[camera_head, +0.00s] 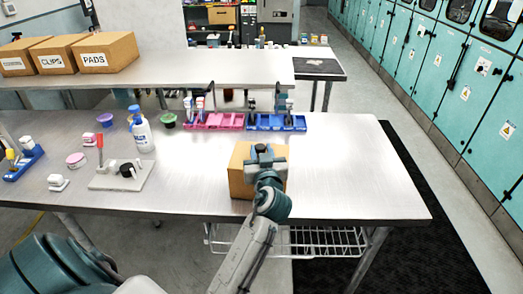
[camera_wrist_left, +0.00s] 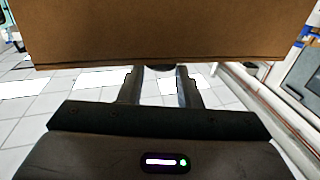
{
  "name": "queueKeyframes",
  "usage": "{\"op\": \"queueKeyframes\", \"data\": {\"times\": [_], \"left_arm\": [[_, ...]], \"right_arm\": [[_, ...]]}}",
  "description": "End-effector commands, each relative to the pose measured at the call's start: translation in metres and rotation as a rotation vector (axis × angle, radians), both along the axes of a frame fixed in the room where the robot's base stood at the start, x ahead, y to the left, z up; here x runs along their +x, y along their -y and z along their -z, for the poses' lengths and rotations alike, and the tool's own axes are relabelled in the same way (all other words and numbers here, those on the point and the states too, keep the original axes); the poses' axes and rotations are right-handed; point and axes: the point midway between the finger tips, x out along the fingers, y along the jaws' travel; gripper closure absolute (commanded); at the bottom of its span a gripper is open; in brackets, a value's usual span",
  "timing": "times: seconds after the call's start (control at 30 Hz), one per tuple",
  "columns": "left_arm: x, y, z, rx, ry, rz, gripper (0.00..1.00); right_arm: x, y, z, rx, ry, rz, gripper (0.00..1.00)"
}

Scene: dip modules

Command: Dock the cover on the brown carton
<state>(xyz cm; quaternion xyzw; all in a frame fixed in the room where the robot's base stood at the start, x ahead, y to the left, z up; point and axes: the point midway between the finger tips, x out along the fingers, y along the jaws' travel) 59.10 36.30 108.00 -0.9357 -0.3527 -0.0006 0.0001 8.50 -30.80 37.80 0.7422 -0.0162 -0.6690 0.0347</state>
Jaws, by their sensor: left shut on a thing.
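The brown carton (camera_head: 240,180) stands near the front edge of the steel table. My left gripper (camera_head: 262,155) is over its top, and the gripper and wrist hide part of it. In the left wrist view a broad brown cardboard face (camera_wrist_left: 165,30) fills the top. The two fingers (camera_wrist_left: 158,85) reach up to its lower edge, with a small dark rounded part between them. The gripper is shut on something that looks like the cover. Whether the cover touches the carton, or how it sits, I cannot tell. My right gripper is not in view.
Behind the carton stand a blue bin (camera_head: 275,123) and a pink bin (camera_head: 213,123). A white bottle (camera_head: 143,133) and a pale board (camera_head: 122,176) are to the left. Labelled cartons (camera_head: 105,52) sit on the rear shelf. The table right of the carton (camera_head: 360,175) is clear.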

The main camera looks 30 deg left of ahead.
Motion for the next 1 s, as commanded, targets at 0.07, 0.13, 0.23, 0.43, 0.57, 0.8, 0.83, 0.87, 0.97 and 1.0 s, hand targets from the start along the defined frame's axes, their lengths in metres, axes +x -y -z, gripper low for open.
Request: {"op": "queueKeyframes", "data": {"times": [0.07,0.13,0.23,0.43,0.57,0.8,0.83,0.87,0.97,1.0], "left_arm": [[0.0,0.0,0.0,0.001,0.002,0.0,1.0],[0.0,0.0,0.0,0.0,0.001,0.0,1.0],[0.0,0.0,0.001,0.0,0.001,0.0,1.0],[0.0,0.0,0.004,-0.001,0.001,0.0,0.63],[0.0,0.0,0.004,-0.001,0.001,0.0,0.47],[0.0,0.0,0.004,0.0,0.0,0.0,0.47],[0.0,0.0,0.003,0.0,0.0,0.0,0.47],[0.0,0.0,0.003,0.0,0.0,0.0,0.47],[0.0,0.0,0.0,0.0,0.0,0.0,0.47],[0.0,0.0,-0.002,0.0,0.0,0.0,0.47]], "right_arm": [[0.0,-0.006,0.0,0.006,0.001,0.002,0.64],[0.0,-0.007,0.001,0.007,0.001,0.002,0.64],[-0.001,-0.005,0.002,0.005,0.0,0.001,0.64],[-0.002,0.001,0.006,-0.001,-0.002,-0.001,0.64],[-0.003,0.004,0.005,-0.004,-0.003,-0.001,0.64],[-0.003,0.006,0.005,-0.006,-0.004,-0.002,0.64],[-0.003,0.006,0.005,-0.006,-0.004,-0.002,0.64],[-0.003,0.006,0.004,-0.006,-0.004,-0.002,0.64],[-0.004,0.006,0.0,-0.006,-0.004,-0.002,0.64],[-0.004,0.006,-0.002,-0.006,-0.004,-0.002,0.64]]}}
